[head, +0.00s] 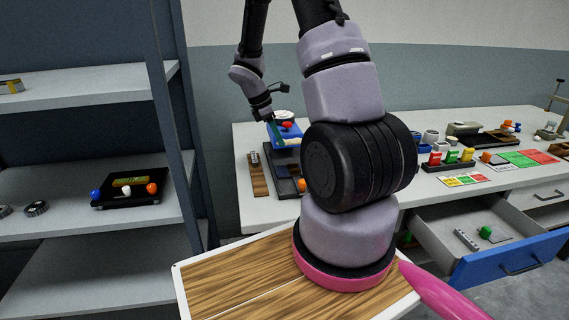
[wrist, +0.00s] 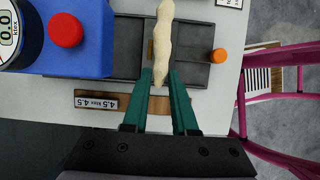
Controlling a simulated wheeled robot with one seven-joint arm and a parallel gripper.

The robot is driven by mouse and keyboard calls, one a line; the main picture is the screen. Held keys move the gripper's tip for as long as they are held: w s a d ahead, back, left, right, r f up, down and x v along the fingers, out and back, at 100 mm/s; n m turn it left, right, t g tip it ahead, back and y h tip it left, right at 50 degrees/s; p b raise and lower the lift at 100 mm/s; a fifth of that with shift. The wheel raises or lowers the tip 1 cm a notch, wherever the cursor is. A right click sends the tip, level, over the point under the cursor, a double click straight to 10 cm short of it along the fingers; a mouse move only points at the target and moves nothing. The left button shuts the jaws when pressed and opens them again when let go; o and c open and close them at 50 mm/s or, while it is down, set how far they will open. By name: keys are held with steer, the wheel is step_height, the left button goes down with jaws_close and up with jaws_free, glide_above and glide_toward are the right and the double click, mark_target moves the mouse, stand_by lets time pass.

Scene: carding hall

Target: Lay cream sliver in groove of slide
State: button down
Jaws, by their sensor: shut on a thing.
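The cream sliver (wrist: 162,35) is a pale, lumpy strand in the wrist view. My gripper (wrist: 160,74) has dark green fingers shut on its near end, and the strand reaches away past the top edge. It lies over a dark grey slide (wrist: 192,72) with an orange knob (wrist: 219,56) at its right; I cannot tell whether it touches the slide or sits in a groove. In the head view the slide (head: 284,172) is on the table under my gripper (head: 272,121), and the sliver cannot be made out there.
A blue gauge box (wrist: 75,35) with a red button and a dial stands close left of the fingers. A labelled wooden board (head: 258,178) lies beside the slide. Colour cards and small parts fill the table's right side. A blue-fronted drawer (head: 505,262) stands open below.

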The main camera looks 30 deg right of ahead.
mark_target(283, 171)
step_height(283, 171, down, 10)
steer(key=shift+w+r, duration=0.1)
steer(key=shift+r, duration=0.05)
stand_by(0.3)
steer(key=c, duration=0.7)
jaws_free()
steer(key=s+a+r+m+t+y, duration=0.1)
steer(key=s+a+r+m, duration=0.15)
steer(key=r, duration=0.65)
steer(key=s+a+r+m+t+y, duration=0.1)
steer(key=a+r+m, duration=0.2)
steer(key=r, duration=0.6)
steer(key=s+a+r+m+t+y, duration=0.1)
steer(key=s+a+r+m, duration=0.15)
steer(key=r, duration=0.75)
steer(key=s+a+r+m+t+y, duration=0.3)
steer(key=s+a+r+m+t, duration=0.2)
steer(key=s+r+m, duration=0.6)
steer(key=shift+s+a+r, duration=0.2)
steer(key=shift+s+r, duration=0.25)
steer(key=shift+s, duration=0.85)
